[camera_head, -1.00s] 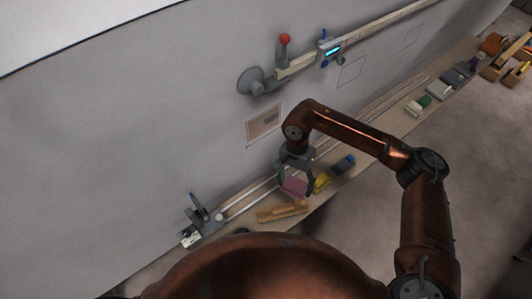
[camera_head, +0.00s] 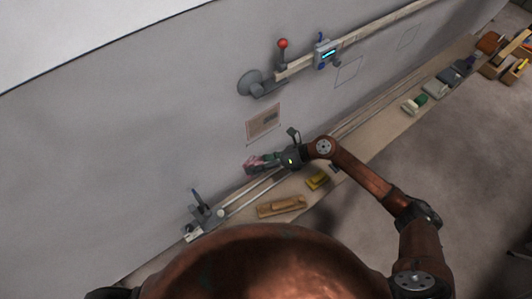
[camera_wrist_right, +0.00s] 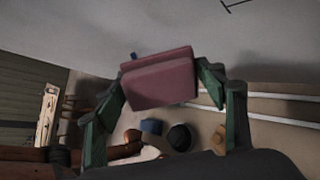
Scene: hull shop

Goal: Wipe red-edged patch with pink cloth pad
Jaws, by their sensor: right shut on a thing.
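The red-edged patch (camera_head: 263,123) is a brownish rectangle with a thin reddish outline and a dark smudge inside, on the grey wall. My right gripper (camera_head: 258,162) is just below the patch, close to the wall, and apart from the patch. It is shut on the pink cloth pad (camera_head: 251,161). In the right wrist view the pink pad (camera_wrist_right: 158,78) sits between the two green fingers, with the wall behind it. The left gripper is not in view.
A shelf (camera_head: 240,225) runs along the wall, holding a wooden block (camera_head: 281,206), a yellow block (camera_head: 318,179) and rails. A clamp (camera_head: 205,216) stands at lower left. A red-knobbed lever (camera_head: 282,50) and a rail with a lit gauge (camera_head: 327,52) are above the patch.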

